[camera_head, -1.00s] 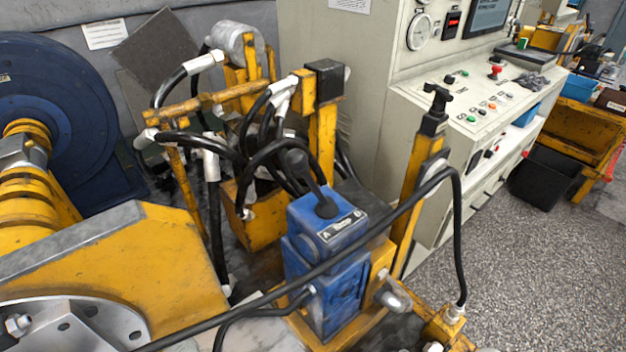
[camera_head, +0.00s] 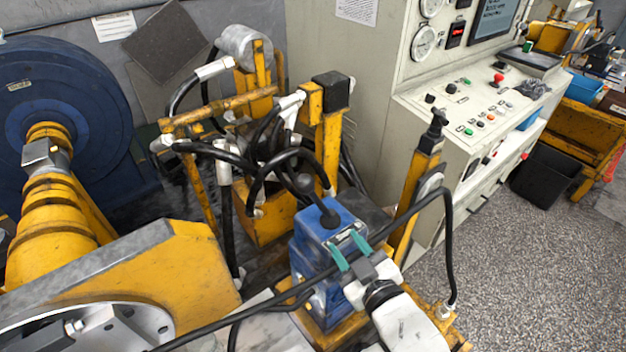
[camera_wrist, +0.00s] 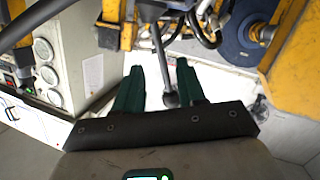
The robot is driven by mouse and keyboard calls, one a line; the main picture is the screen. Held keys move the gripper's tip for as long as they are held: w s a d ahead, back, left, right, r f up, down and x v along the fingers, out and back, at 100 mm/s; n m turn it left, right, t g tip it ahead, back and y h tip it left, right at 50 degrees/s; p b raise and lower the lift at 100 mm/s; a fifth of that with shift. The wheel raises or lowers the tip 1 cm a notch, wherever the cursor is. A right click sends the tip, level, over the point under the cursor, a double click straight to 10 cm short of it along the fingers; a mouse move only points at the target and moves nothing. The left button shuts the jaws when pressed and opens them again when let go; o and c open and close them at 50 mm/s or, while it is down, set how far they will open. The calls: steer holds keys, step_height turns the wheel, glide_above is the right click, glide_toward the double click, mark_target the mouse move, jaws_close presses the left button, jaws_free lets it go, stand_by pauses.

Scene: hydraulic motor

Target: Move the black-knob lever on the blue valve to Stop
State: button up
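The blue valve (camera_head: 308,262) stands in the middle of the head view on a yellow base. Its lever has a black knob (camera_head: 304,184) and leans up and to the left from the black boot on top. The valve's label plate is mostly hidden behind my gripper (camera_head: 343,238). My gripper's teal fingers are apart, at the valve's front right, with the knob beyond them. In the wrist view, the black knob (camera_wrist: 170,100) appears in the gap between the two open fingers (camera_wrist: 158,64); I cannot tell whether it touches them.
A black hose (camera_head: 400,208) crosses in front of the valve, close to my gripper. Yellow posts (camera_head: 329,140) and several hoses stand behind the lever. A yellow machine part (camera_head: 140,270) fills the left front. The control cabinet (camera_head: 440,110) stands at the back right.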

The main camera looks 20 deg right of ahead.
steer(key=n+t+y, duration=0.1)
steer(key=t, duration=0.1)
glide_toward(314, 198)
steer(key=w+p, duration=0.1)
steer(key=w, duration=1)
steer(key=shift+a, duration=0.2)
steer(key=shift+c, duration=0.3)
jaws_close()
